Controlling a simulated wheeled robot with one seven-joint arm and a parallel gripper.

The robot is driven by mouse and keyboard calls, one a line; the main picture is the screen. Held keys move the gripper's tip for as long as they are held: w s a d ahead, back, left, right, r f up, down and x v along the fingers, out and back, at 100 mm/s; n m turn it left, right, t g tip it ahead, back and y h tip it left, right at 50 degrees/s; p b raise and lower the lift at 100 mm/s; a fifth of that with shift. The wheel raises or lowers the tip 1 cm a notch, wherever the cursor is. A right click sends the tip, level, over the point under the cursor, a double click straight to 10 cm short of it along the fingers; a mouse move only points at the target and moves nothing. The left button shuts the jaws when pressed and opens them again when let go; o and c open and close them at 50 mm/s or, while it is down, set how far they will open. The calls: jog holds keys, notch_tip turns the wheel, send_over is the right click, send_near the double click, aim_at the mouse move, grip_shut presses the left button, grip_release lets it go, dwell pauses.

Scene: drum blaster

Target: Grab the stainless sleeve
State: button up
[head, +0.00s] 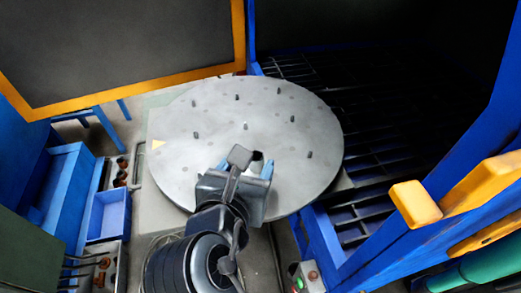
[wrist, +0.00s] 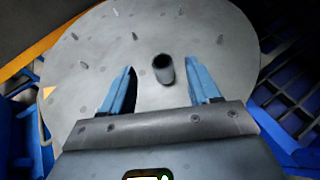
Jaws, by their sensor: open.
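The stainless sleeve is a short, dark grey, hollow cylinder (wrist: 164,70) standing upright on the round grey turntable (wrist: 85,65). In the wrist view it appears between the tips of my two blue fingers, with a visible gap on each side. My gripper (wrist: 161,66) is open and empty. In the head view my gripper (head: 246,166) is over the near part of the turntable (head: 215,105), and its body and wrist cover much of that area. The sleeve is mostly hidden there. How far the fingertips are above the turntable cannot be told.
Several small upright pegs (head: 196,135) stand on the turntable around the sleeve. A blue-framed dark opening with a grating (head: 375,130) lies to the right, with a yellow handle (head: 415,203) in front. Blue bins (head: 108,213) stand at the left.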

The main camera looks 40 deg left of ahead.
aim_at(258, 153)
jog(key=x, duration=0.7)
jog(key=shift+w+f, duration=0.1)
jog(key=shift+f, duration=0.3)
jog(key=c, duration=1.1)
jog(key=shift+r, duration=0.1)
